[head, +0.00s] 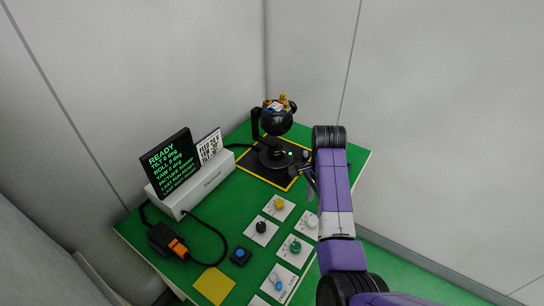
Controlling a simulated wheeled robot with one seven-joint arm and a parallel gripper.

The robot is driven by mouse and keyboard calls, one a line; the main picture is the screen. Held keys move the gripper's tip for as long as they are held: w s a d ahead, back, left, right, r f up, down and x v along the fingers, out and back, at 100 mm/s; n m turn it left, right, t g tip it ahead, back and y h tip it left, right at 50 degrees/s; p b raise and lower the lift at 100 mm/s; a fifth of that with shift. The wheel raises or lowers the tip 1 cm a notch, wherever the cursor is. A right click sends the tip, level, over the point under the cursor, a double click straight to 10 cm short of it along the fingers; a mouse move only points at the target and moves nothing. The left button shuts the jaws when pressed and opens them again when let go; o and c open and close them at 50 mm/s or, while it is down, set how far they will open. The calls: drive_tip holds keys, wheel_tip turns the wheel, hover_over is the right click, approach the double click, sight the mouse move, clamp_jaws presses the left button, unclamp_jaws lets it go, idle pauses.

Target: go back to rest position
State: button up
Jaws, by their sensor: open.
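My purple and black arm reaches up from the bottom right over the right part of the green table (135,228). My gripper (307,174) shows only in part at the left of the arm's far end, as small dark fingers. It is open, and I see nothing between the fingers. It appears just right of the black gimbal camera (276,122) and its base, but I cannot tell how far above the table it is. The arm hides the rest of the gripper.
A display (168,162) reading READY stands in a white holder (205,185) beside a printed card (208,147). Several knob panels (279,207), a blue button (240,256), a yellow square (213,285) and an orange-black plug (168,241) lie nearer. Grey walls close in behind.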

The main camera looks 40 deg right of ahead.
drive_tip(key=w+d+r+n+t+h, duration=0.4)
drive_tip(key=w+d+r+n+t, duration=0.15)
drive_tip(key=w+d, duration=0.2)
drive_tip(key=s+a+r+n+t+b, duration=0.1)
drive_tip(key=s+a+r+n+t, duration=0.1)
drive_tip(key=s+a+n+t, duration=0.45)
drive_tip(key=s+a+r+n+t+b, duration=0.1)
drive_tip(key=s+a+r+n+t, duration=0.25)
drive_tip(key=s+a+n, duration=0.45)
drive_tip(key=s+a+y+b, duration=0.1)
drive_tip(key=s+a+y, duration=0.1)
drive_tip(key=s+a, duration=0.5)
drive_tip(key=s+a+y+b, duration=0.1)
drive_tip(key=s+a, duration=0.7)
drive_tip(key=s, duration=0.9)
drive_tip(key=shift+a+n+g+y, duration=0.3)
drive_tip(key=shift+n+g+y, duration=0.1)
drive_tip(key=shift+y, duration=0.1)
